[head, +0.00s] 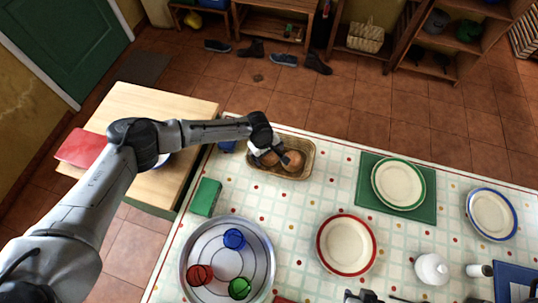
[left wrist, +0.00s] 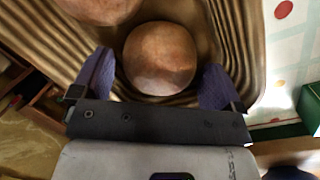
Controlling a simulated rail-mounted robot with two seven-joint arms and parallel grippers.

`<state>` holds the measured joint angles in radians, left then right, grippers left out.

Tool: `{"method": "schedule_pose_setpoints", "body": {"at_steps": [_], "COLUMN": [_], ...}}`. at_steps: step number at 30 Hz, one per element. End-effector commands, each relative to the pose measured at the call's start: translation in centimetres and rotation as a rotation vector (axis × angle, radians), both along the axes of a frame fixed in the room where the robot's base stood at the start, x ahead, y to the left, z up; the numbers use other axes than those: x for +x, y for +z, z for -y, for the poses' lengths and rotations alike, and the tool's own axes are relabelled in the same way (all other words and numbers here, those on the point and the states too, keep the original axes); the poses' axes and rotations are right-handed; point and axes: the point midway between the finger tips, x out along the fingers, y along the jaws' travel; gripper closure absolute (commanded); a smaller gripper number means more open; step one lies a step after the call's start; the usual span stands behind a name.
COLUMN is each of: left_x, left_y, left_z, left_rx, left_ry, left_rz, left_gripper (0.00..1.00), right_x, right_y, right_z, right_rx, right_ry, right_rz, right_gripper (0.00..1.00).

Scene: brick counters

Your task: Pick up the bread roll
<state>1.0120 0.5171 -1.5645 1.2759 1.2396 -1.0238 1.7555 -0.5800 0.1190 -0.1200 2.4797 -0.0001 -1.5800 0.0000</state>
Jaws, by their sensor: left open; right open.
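A wicker basket (head: 309,172) near the counter's far left corner holds brown bread rolls. One bread roll (head: 294,162) shows beside my left gripper (head: 278,157), which reaches down into the basket. In the left wrist view, a round roll (left wrist: 160,58) sits between the two open purple fingers of my left gripper (left wrist: 158,80). A second roll (left wrist: 97,8) shows at the top edge, beyond the left finger. Whether the fingers touch the near roll is unclear. My right gripper (head: 370,297) shows only in part at the bottom edge.
A green box (head: 204,197) and a grey tray (head: 202,232) with red, blue and green cups stand nearer. Plates with red (head: 346,244), green (head: 398,184) and blue (head: 491,213) rims and a white sugar bowl (head: 431,269) lie to the right. A wooden table (head: 175,105) is at left.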

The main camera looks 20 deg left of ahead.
Motion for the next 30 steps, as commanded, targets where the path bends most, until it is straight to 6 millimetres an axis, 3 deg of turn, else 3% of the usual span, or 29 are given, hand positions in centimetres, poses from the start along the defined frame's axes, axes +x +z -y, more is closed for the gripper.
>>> {"method": "schedule_pose_setpoints", "body": {"at_steps": [11,22,30], "left_x": [0.07,0.06,0.07], "left_y": [-0.67,-0.67,-0.5], "left_z": [0.07,0.06,0.06], "left_rx": [0.001,0.001,0.0], "left_ry": [0.001,0.001,0.001], "left_rz": [0.0,0.0,0.001], "left_gripper": [0.08,0.44,0.44], "right_x": [-0.02,-0.02,-0.02], "right_y": [-0.19,-0.19,-0.12], "right_z": [0.0,0.0,0.01], "right_rx": [0.0,0.0,0.0], "right_ry": [0.0,0.0,0.0], "right_rz": [-0.001,-0.001,-0.001], "right_gripper": [0.57,0.57,0.57]}}
